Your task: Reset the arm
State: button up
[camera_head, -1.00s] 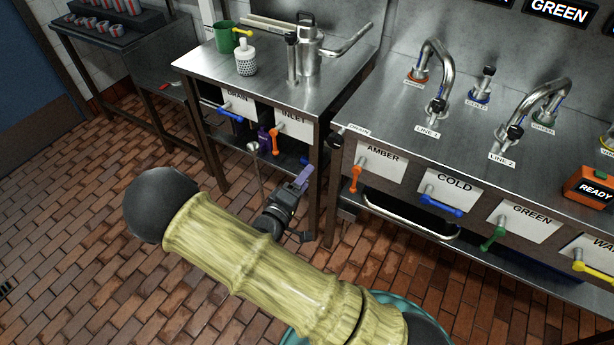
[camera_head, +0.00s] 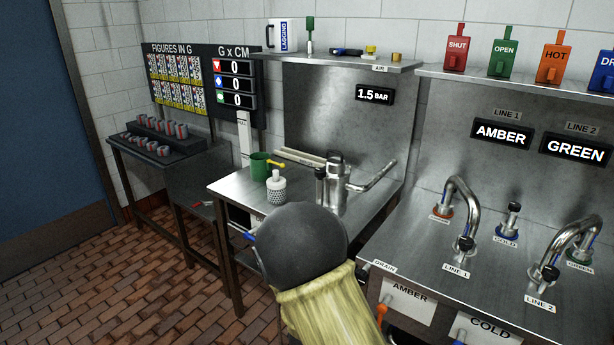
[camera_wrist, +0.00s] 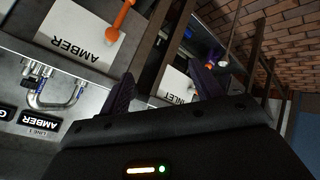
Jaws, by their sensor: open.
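My arm (camera_head: 338,310) rises from the bottom of the head view, with its dark rounded joint in front of the small steel table. My gripper is hidden in the head view. In the wrist view my gripper (camera_wrist: 160,90) shows two dark fingers spread apart with nothing between them. The AMBER label plate (camera_wrist: 82,34) with its orange lever (camera_wrist: 124,14) lies beyond the left finger. The INLET plate (camera_wrist: 176,87) shows between the fingers, partly covered by the right one.
The small steel table (camera_head: 236,188) holds a green mug (camera_head: 260,168), a white perforated shaker (camera_head: 276,188) and a steel pot (camera_head: 335,185). The steel counter (camera_head: 410,240) with curved taps stands at right. Brick floor (camera_head: 120,290) is open at lower left.

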jog(key=s+d+r+m+g+y, duration=0.2)
jog(key=s+d+r+g, duration=0.15)
jog(key=s+r, duration=0.35)
jog(key=s+d+r+m+g+y, duration=0.2)
jog(key=s+d+r, duration=0.25)
jog(key=s, duration=0.45)
notch_tip(320, 180, up, 12)
jog(key=p, duration=1.2)
jog(key=shift+d+f, duration=0.2)
jog(key=shift+d, duration=0.1)
jog(key=shift+g, duration=0.25)
jog(key=shift+c, duration=0.2)
